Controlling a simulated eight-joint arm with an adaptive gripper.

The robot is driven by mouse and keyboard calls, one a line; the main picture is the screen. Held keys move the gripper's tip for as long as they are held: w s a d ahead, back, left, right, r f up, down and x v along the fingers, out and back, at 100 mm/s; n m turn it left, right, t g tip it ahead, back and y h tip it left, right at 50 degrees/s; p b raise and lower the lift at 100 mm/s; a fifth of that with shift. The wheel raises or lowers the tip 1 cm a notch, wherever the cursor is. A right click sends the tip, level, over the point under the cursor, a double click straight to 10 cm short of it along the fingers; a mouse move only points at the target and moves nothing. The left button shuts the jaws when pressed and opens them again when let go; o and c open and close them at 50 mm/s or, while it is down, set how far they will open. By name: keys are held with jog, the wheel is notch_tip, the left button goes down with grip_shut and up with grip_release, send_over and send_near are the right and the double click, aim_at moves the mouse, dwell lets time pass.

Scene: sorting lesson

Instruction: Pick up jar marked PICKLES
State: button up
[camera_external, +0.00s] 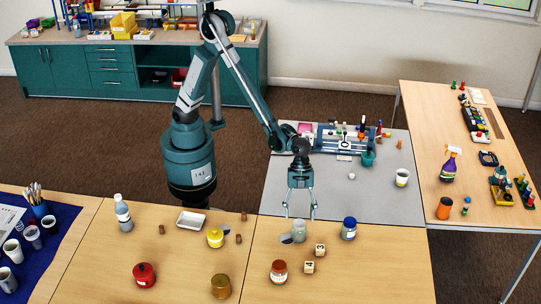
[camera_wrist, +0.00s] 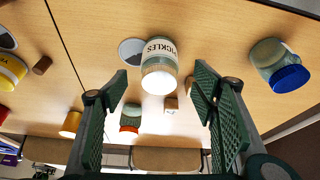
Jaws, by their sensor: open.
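The jar marked PICKLES (camera_wrist: 159,60) is in the upper middle of the wrist view, with a white label and a pale round end. In the external view it is a small pale jar (camera_external: 299,232) standing on the front wooden table. My gripper (camera_external: 300,214) is open, pointing down just above the jar. In the wrist view its two fingers are wide apart, and the jar shows in the gap between them (camera_wrist: 160,84). I cannot tell whether the fingertips reach down beside it. A grey disc (camera_external: 286,239) lies flat next to the jar.
A blue-lidded jar (camera_external: 349,228) stands close to the right. An orange-lidded jar (camera_external: 279,272) and two marked wooden blocks (camera_external: 320,250) (camera_external: 309,267) are in front. A yellow jar (camera_external: 215,238) is to the left. The table's front right is clear.

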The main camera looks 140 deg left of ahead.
aim_at(299, 230)
jog(key=shift+b+x, duration=0.3)
jog(key=shift+x, duration=1)
jog(key=shift+b+x, duration=0.85)
jog(key=shift+x, duration=1.75)
jog(key=c, duration=1)
jog(key=shift+r, duration=0.15)
jog(key=shift+c, duration=0.2)
jog(key=shift+r+p, duration=1.25)
jog(key=shift+r, duration=3.6)
